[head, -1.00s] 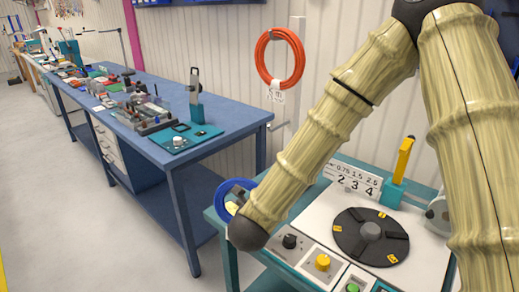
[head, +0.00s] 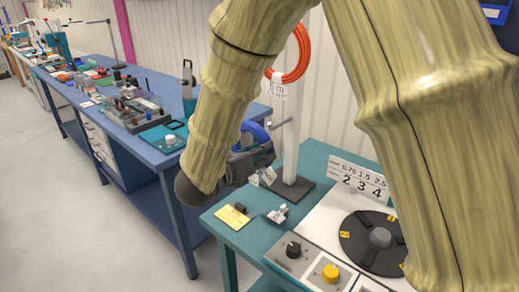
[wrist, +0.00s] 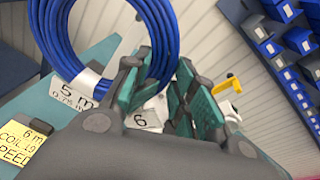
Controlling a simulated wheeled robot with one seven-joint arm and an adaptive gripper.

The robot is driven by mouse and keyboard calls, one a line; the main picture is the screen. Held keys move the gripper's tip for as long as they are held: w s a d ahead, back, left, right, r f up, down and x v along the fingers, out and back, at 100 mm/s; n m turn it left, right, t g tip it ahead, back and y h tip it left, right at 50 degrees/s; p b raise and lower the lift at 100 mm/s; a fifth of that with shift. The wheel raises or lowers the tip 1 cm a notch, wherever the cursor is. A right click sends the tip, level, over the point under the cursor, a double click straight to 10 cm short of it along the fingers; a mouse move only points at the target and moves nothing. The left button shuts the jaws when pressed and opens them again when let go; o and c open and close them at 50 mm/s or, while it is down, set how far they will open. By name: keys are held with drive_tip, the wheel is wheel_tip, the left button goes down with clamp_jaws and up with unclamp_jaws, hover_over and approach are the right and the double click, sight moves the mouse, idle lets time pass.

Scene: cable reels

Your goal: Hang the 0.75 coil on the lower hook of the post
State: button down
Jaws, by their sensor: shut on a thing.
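My gripper (wrist: 165,90) is shut on the blue coil (wrist: 168,45), whose ring stands up beyond the fingers in the wrist view. Its white tag (wrist: 77,92) reads 5 m and, less clearly, 0.75. In the head view my forearm hides part of the gripper (head: 252,160) and the blue coil (head: 256,132). The white post (head: 291,140) stands just right of the gripper on a dark base. An orange coil (head: 305,52) with a white tag hangs high on it. A short lower hook (head: 281,124) juts left from the post, close to the blue coil and apart from it.
The teal table (head: 222,228) holds a yellow note (head: 233,217), a small grey item (head: 278,213), a black turntable (head: 372,242), knobs and a number sign (head: 358,178). A cluttered blue bench (head: 150,140) stands left. The floor between is clear.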

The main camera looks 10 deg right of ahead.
drive_tip(key=shift+w+d+r, duration=0.15)
drive_tip(key=shift+d+r, duration=0.05)
drive_tip(key=f+p+x, duration=0.1)
drive_tip(key=p+x, duration=0.1)
drive_tip(key=x, duration=1)
drive_tip(key=shift+d+p, duration=0.3)
drive_tip(key=shift+d, duration=0.05)
idle(1.1)
drive_tip(key=shift+f, duration=0.15)
drive_tip(key=c, duration=1)
unclamp_jaws()
drive_tip(key=shift+o, duration=0.6)
drive_tip(key=o, duration=0.6)
